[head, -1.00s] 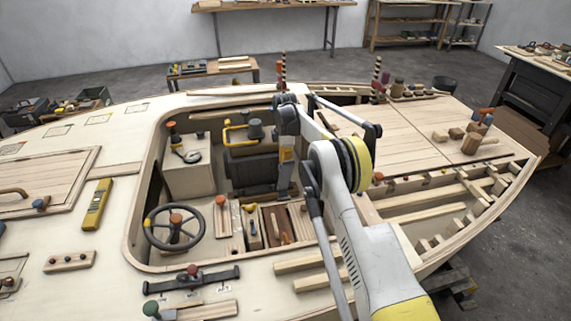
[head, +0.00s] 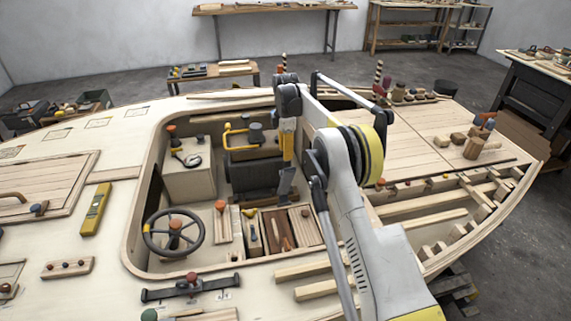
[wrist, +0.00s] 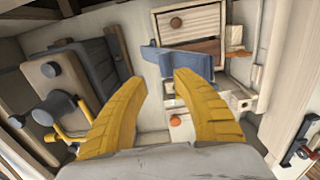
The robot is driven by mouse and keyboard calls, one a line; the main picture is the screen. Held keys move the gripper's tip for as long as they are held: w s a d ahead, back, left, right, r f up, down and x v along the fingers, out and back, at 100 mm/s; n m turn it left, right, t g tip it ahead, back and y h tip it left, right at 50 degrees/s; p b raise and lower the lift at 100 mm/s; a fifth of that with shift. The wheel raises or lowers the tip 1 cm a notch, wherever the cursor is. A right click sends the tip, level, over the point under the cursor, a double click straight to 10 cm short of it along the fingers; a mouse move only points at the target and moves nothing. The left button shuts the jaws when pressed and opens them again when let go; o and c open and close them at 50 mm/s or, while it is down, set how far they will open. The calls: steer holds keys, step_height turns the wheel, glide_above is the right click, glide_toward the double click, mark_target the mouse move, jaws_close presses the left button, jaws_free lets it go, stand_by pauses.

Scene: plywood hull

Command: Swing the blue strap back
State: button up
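The blue strap (wrist: 182,63) is a short, bent blue-grey piece in the wrist view, lying in front of a wooden drawer front. In the head view a blue-grey piece (head: 286,184) hangs below the end of my arm, at the right side of the cockpit; it looks like the same strap. My gripper (wrist: 155,67) has two yellow fingers spread apart, with the strap just beyond and between their tips, nearest the right one. I cannot tell whether they touch. In the head view my gripper (head: 288,143) points down into the cockpit.
The wooden drawer front (wrist: 190,24) is behind the strap. In the head view, a steering wheel (head: 174,233) and a tool box (head: 290,230) stand in the cockpit, bounded by its wooden rim.

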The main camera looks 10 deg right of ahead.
steer(key=shift+s+r, duration=0.1)
steer(key=shift+r, duration=1.75)
steer(key=shift+a, duration=0.1)
steer(key=c, duration=0.7)
steer(key=shift+a+f+m+t+p, duration=0.1)
steer(key=shift+a+m+t+p, duration=0.2)
jaws_close()
steer(key=s+a+m+t+p, duration=0.3)
steer(key=s+a+m+t, duration=0.25)
steer(key=s, duration=0.55)
steer(key=b, duration=0.5)
glide_above(286, 183)
steer(key=a, duration=0.4)
step_height(286, 183, down, 11)
steer(key=shift+s+a+g+y, duration=0.15)
steer(key=shift+s+g+y, duration=0.2)
steer(key=shift+g, duration=0.1)
